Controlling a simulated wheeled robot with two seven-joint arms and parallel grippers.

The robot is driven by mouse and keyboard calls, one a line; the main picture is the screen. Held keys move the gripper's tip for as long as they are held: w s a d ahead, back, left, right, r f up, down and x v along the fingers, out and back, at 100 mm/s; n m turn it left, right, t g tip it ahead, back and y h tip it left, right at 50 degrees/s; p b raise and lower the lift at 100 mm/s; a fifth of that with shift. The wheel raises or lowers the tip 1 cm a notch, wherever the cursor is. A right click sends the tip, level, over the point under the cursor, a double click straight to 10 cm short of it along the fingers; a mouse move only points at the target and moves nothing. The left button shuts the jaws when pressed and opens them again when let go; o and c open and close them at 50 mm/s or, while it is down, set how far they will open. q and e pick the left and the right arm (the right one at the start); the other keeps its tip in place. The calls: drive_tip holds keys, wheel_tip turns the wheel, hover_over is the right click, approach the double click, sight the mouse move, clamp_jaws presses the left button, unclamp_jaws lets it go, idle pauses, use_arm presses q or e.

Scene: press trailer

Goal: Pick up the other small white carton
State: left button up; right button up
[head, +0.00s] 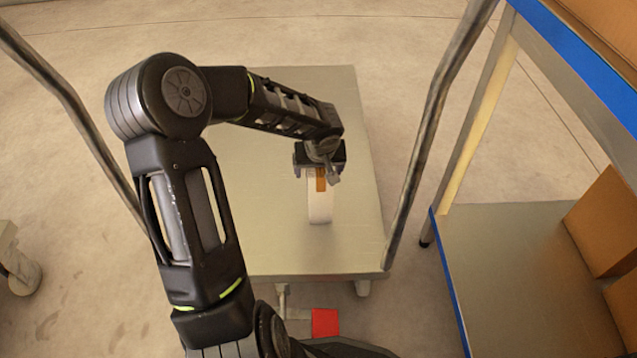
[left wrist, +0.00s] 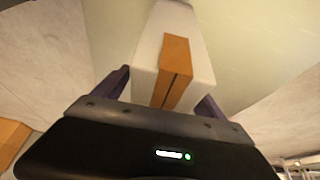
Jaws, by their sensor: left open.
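A small white carton (head: 320,207) with an orange-brown strip stands on the flat grey trailer bed. In the left wrist view the carton (left wrist: 196,60) lies between the two dark fingers, its brown strip facing the camera. My left gripper (head: 320,172) is directly over the carton's far part, with the jaws open around it. The left wrist view shows the left gripper (left wrist: 165,92) with a finger on each side of the carton. Whether the fingers touch it cannot be told. My right gripper is not in view. No second white carton is visible.
The trailer bed (head: 285,245) is otherwise bare where it shows. Tall metal posts (head: 430,130) rise at its sides. A blue-edged shelf unit (head: 510,270) with brown boxes (head: 605,220) stands at the right. A red part (head: 325,322) is at the trailer's near edge.

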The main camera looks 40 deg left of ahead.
use_arm(q)
drive_tip(key=shift+f+b, duration=0.25)
drive_tip(key=shift+b, duration=0.3)
idle(0.8)
drive_tip(key=shift+c, duration=0.2)
clamp_jaws()
idle(0.8)
drive_tip(key=shift+w+r, duration=0.1)
drive_tip(key=shift+r, duration=0.05)
